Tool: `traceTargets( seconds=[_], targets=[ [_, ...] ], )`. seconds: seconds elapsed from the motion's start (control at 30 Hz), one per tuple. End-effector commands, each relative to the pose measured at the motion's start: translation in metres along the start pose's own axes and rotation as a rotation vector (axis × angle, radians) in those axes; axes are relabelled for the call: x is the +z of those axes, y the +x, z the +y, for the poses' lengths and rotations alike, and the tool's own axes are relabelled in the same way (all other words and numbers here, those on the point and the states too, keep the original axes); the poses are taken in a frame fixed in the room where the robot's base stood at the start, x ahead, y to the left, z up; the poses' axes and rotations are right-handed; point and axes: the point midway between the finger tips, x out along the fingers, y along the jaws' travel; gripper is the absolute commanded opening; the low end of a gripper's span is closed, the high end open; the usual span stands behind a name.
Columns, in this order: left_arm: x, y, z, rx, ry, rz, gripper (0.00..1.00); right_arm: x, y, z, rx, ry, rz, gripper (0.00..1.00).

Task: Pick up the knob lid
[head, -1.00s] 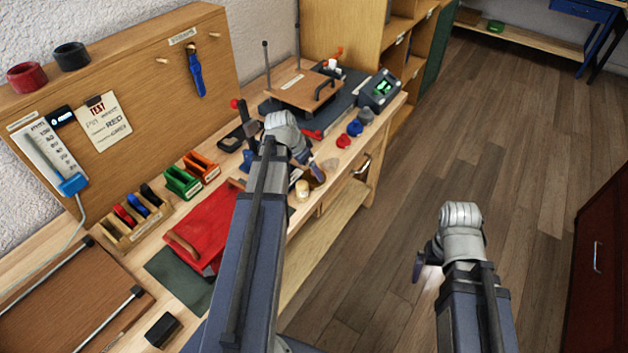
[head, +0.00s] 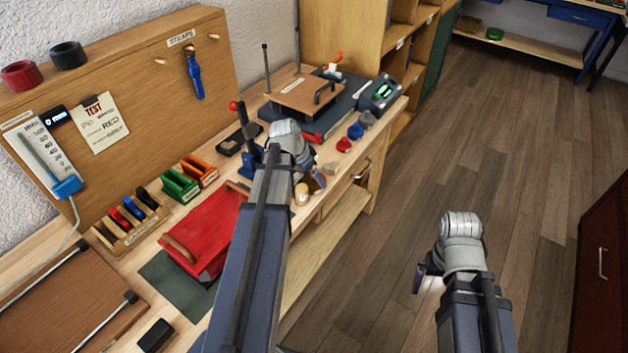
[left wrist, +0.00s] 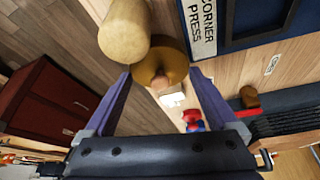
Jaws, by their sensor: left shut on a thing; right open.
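The knob lid (left wrist: 160,63) is a round brown disc with a small paler knob, seen in the left wrist view. It sits between the two fingertips of my left gripper (left wrist: 162,76), which is shut on it. In the head view my left gripper (head: 316,180) is over the front edge of the bench, its fingers partly hidden by the arm, and I cannot make out the lid clearly there. My right gripper (head: 419,279) is open and empty over the floor, mostly hidden behind its wrist.
A pale cylinder (left wrist: 123,30) stands close beside the lid; it also shows in the head view (head: 301,194).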

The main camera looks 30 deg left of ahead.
Motion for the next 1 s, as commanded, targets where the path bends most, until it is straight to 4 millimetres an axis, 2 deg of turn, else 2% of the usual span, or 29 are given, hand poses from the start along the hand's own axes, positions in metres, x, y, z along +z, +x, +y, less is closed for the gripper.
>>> traceTargets(
  seconds=[0.03, 0.1, 0.47, 0.67, 1.0],
  targets=[
    [0.000, 0.000, 0.000, 0.000, 0.000, 0.000, 0.40, 0.000, 0.000, 0.000, 0.000, 0.000, 0.000, 1.00],
    [0.000, 0.000, 0.000, 0.000, 0.000, 0.000, 0.31, 0.000, 0.000, 0.000, 0.000, 0.000, 0.000, 1.00],
    [-0.004, -0.009, 0.000, 0.000, 0.000, 0.000, 0.31, 0.001, -0.010, 0.001, 0.000, 0.000, 0.000, 1.00],
    [-0.013, -0.030, 0.000, 0.000, 0.000, 0.000, 0.31, 0.002, -0.033, 0.003, 0.000, 0.000, 0.000, 1.00],
    [-0.033, -0.079, 0.000, 0.000, 0.000, 0.000, 0.31, 0.005, -0.086, 0.008, 0.000, 0.000, 0.000, 1.00]
  ],
)
